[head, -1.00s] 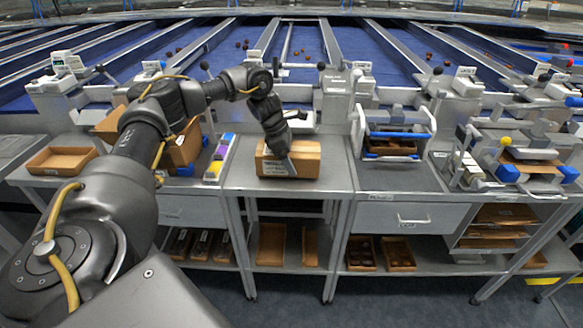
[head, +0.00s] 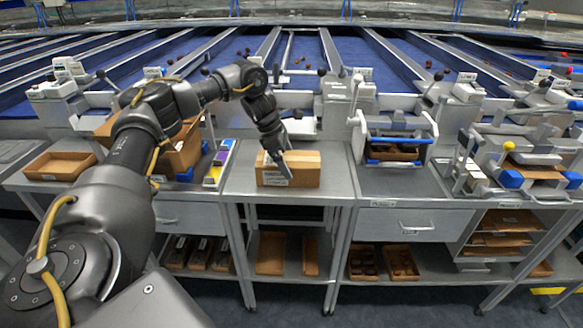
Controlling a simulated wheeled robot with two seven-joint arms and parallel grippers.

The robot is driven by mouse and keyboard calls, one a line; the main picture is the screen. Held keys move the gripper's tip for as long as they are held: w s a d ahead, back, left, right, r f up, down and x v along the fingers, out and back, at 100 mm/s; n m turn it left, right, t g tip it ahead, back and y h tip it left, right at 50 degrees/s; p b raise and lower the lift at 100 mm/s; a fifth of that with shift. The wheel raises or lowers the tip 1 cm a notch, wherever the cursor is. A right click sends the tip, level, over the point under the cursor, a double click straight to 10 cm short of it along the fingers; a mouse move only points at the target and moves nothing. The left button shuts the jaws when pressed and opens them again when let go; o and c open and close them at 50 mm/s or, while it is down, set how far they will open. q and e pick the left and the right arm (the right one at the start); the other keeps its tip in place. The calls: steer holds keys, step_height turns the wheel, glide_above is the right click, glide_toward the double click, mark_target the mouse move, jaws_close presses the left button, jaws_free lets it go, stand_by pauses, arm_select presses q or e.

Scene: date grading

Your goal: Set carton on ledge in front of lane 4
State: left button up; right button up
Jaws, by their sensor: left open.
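A closed brown carton (head: 305,172) sits on the metal ledge (head: 333,187), in front of a lane near the middle of the head view. My left arm comes in from the left, and its gripper (head: 280,166) is at the carton's front left part, pointing down. The gripper is open. The arm hides part of the carton's back left side, and I cannot tell whether the fingers touch it. The lane number in front of the carton is not readable. My right gripper is not in view.
An open brown tray (head: 60,164) and larger brown boxes (head: 182,150) stand on the left. A clamp-like station (head: 397,140) stands right of the carton. A drawer (head: 405,222) and a lower shelf with brown trays (head: 270,252) are below the ledge.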

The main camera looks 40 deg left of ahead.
arm_select(q)
steer(key=p+v, duration=0.1)
steer(key=v, duration=0.7)
steer(key=shift+s+r, duration=0.15)
steer(key=shift+r, duration=0.2)
steer(key=shift+f, duration=0.1)
